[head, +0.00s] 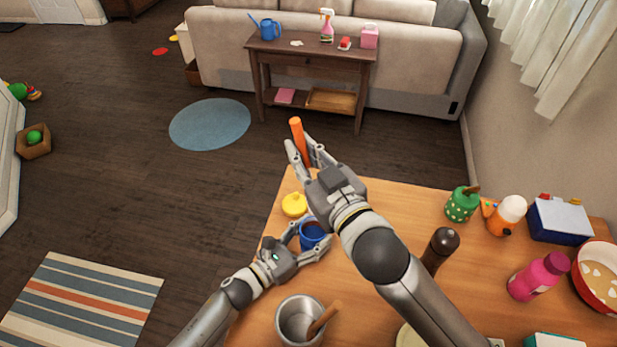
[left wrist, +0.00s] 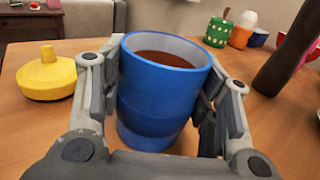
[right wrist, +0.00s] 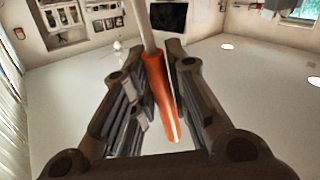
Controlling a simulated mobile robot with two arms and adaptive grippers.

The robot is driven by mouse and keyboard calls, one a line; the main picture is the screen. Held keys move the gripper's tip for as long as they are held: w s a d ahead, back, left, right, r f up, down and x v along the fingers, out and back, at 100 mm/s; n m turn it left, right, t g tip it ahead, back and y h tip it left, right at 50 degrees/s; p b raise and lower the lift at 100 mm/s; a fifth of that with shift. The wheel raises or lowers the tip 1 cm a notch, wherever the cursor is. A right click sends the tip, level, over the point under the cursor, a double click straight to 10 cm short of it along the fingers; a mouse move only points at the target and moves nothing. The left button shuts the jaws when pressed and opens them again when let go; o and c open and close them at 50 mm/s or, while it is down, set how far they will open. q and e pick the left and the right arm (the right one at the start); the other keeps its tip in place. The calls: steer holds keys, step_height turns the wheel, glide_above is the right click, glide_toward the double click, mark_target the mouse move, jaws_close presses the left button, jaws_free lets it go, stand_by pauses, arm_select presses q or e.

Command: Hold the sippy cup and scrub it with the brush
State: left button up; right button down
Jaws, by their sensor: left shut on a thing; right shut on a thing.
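The blue sippy cup (head: 315,230) is upright and open at the top, at the left part of the wooden table. My left gripper (head: 306,238) is shut on its sides; the left wrist view shows the cup (left wrist: 160,105) between both fingers, brownish inside. The yellow lid (head: 294,204) lies apart on the table; it also shows in the left wrist view (left wrist: 47,77). My right gripper (head: 302,152) is shut on the brush's orange handle (head: 296,130), raised above and beyond the cup. In the right wrist view the handle (right wrist: 160,95) continues into a pale shaft; the bristles are not visible.
A metal container (head: 288,325) with a wooden-handled thing stands near the front. The table's left edge is near the cup.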

steer(key=shift+w+a+f+m, duration=0.1)
steer(key=shift+f+m, duration=0.2)
steer(key=shift+f, duration=0.3)
step_height(320, 180, down, 13)
stand_by(0.9)
steer(key=shift+f, duration=0.1)
stand_by(0.5)
